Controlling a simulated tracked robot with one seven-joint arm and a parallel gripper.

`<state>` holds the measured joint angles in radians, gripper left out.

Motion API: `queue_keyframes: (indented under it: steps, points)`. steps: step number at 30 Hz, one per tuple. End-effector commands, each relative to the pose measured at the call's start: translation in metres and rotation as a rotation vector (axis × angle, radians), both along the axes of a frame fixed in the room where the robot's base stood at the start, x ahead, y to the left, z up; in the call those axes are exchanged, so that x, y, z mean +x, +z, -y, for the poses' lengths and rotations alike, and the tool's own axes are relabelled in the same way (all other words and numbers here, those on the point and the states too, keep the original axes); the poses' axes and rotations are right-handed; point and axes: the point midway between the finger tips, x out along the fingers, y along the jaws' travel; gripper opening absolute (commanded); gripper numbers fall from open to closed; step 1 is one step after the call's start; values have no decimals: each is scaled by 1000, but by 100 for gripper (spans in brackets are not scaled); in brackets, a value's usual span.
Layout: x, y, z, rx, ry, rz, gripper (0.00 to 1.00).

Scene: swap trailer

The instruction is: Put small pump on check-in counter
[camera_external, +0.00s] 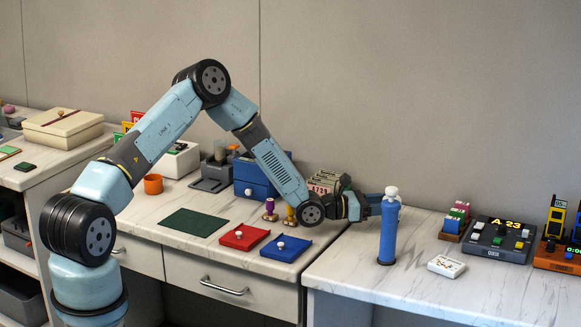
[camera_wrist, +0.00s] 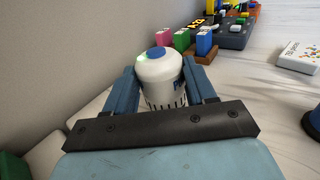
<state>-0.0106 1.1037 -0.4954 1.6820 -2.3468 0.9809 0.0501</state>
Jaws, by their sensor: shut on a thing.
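My gripper (camera_wrist: 162,92) is shut on a white, round-shouldered container with a blue cap, seemingly the small pump (camera_wrist: 160,72). It sits between the two blue fingers, with part of a dark blue mark showing on its side. In the external view my gripper (camera_external: 375,203) is over the left part of the right-hand counter (camera_external: 400,290), beside a tall blue cylinder (camera_external: 388,236) that hides most of what I hold. Whether the held pump touches the counter cannot be told. No label shows which surface is the check-in counter.
A white box (camera_external: 446,266), a block rack (camera_external: 455,221) and a dark panel reading A 23 (camera_external: 497,240) stand on the right-hand counter. The left counter holds red (camera_external: 244,237) and blue (camera_external: 286,248) pads and a green mat (camera_external: 194,222). The right-hand counter's front is mostly clear.

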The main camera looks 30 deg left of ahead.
Motion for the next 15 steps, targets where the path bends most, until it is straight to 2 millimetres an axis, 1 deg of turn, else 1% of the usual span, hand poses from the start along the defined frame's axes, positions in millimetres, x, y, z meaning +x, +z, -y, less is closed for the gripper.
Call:
queue_keyframes:
  steps: [1, 4, 14, 15]
  points:
    - [0, -8, 0, -1, 0, -1, 16]
    - [0, -17, 0, -1, 0, 1, 16]
    - [0, -19, 0, 0, 0, 1, 16]
    - [0, -19, 0, 1, 0, 1, 58]
